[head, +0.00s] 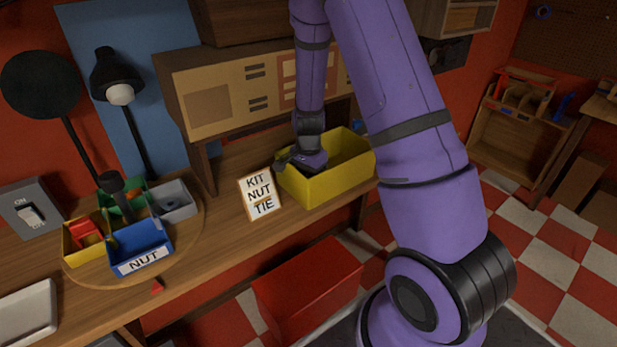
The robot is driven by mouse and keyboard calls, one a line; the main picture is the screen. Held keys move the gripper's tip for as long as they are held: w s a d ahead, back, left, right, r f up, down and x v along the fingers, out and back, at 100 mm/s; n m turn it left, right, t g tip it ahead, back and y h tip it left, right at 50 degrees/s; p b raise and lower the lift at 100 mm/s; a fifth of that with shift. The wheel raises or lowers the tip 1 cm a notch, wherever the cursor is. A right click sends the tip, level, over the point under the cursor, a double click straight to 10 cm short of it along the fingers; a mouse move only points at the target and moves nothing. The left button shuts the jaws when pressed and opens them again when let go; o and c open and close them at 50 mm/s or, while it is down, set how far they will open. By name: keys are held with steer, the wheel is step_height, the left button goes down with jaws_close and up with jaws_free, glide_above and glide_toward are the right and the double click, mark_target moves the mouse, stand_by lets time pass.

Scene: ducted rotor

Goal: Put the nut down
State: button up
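My gripper (290,162) is at the left rim of a yellow bin (328,190) on the wooden bench, reached from above by my purple arm. The fingers are small and dark here, and I cannot tell whether they are open or shut. No nut can be made out at the gripper, and the bin's floor is mostly hidden by its front wall and my gripper. A blue bin labelled NUT (141,250) stands on the round wooden turntable at the left; its contents are not clear.
A card reading KIT NUT TIE (260,194) stands just left of the yellow bin. Green (124,203), grey (176,201) and yellow bins (85,238) share the turntable (190,228). A lamp (122,93) and a wooden cabinet (215,97) stand behind. A red box (307,288) is below the bench's front edge.

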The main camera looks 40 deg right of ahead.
steer(key=shift+f, duration=0.7)
steer(key=o, duration=0.9)
steer(key=shift+o, duration=0.2)
steer(key=shift+r, duration=0.1)
step_height(320, 180, up, 13)
steer(key=s+a+r+n+t, duration=0.1)
steer(key=s+a+r+n, duration=0.2)
steer(key=s+r, duration=0.35)
steer(key=s+a+r+n+t, duration=0.1)
steer(key=s+a+r+n, duration=0.3)
steer(key=r, duration=0.6)
steer(key=s+a+r+n+t, duration=0.1)
steer(key=s+a+r+n, duration=0.1)
steer(key=s, duration=0.6)
steer(key=s+a+r+n+t, duration=0.2)
steer(key=s+r+n, duration=0.2)
steer(key=s, duration=0.4)
steer(key=shift+s+r+n, duration=0.15)
steer(key=shift+r+n, duration=0.25)
steer(key=shift+n, duration=0.4)
